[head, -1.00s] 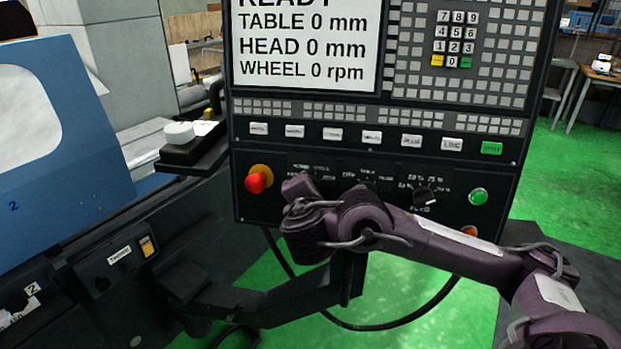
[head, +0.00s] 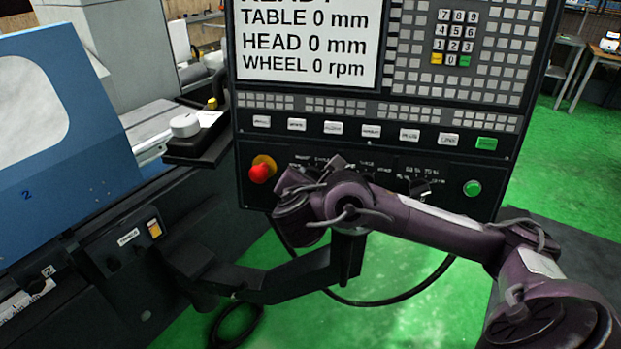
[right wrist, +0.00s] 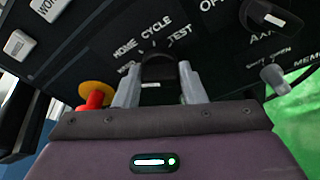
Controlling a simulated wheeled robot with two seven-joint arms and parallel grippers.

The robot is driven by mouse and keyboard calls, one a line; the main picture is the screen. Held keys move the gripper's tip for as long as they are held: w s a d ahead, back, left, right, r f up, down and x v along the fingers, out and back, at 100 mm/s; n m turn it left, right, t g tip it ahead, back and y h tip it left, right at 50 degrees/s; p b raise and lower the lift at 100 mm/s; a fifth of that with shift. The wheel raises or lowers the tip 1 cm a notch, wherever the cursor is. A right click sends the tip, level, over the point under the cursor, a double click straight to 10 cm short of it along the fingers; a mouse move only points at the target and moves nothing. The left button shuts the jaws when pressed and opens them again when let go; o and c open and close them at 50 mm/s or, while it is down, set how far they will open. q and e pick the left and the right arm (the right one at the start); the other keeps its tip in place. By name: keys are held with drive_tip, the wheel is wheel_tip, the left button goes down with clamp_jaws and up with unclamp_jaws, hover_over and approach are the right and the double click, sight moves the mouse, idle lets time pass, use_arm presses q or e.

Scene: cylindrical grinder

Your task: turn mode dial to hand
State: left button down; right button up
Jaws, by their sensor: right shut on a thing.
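The mode dial, a dark round knob (right wrist: 158,67) on the black control panel, sits between the fingers of my right gripper (right wrist: 157,88) in the right wrist view. The two grey fingers are shut on it, one at each side. Printed words around it include HOME, CYCLE and TEST. I cannot read which word the dial points at, and no HAND label is legible. In the head view my purple right arm crosses in front of the lower panel and hides much of the dial and fingers. My left gripper is not in view.
A red stop button (head: 261,172) on a yellow base is left of the dial. A feed dial (head: 420,188) and a green button (head: 472,188) are to the right. A row of white keys (head: 334,128) runs above. The screen (head: 306,40) reads zero values.

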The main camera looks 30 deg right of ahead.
drive_tip(key=o, duration=1)
drive_tip(key=shift+a, duration=0.1)
drive_tip(key=v, duration=0.7)
drive_tip(key=shift+s+a+p, duration=0.2)
drive_tip(key=shift+s+p, duration=0.05)
drive_tip(key=shift+p, duration=0.05)
drive_tip(key=shift+r, duration=0.15)
